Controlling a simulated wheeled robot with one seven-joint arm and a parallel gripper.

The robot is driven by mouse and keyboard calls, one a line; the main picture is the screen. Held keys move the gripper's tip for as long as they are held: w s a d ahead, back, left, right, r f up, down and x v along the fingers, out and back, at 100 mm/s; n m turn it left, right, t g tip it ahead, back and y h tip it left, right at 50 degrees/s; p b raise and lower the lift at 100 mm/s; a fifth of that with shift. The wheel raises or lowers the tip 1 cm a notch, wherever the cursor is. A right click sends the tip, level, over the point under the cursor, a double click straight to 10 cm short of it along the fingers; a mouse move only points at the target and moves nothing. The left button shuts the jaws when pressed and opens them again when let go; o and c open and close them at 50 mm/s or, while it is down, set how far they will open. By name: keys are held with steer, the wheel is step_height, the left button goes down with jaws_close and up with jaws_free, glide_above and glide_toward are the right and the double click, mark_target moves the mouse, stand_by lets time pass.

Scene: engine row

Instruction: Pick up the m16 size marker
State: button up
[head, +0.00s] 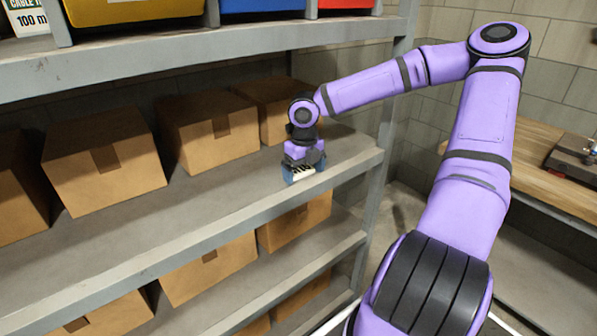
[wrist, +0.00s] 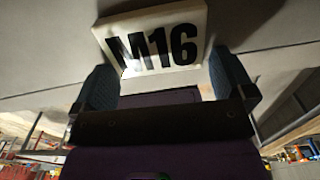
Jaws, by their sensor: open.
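The M16 size marker (wrist: 158,40) is a white block with black "M16" lettering. In the wrist view it lies at the top, between and just beyond the two blue fingertips. In the head view the marker (head: 302,174) is a small white piece on the shelf near its front edge, partly hidden by my gripper. My gripper (head: 303,165) points down over it at the right part of the shelf. In the wrist view my gripper (wrist: 160,85) is open, one blue finger pad on each side of the marker. I cannot tell whether the pads touch it.
Cardboard boxes (head: 103,160) stand behind on the same shelf (head: 215,198), and more boxes (head: 208,268) sit on the level below. The upper shelf (head: 200,60) holds coloured bins. A grey upright (head: 385,130) stands right of my gripper. A wooden bench (head: 530,165) is at the right.

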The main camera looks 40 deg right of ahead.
steer(key=c, duration=0.7)
steer(key=shift+c, duration=0.2)
steer(key=shift+r, duration=0.2)
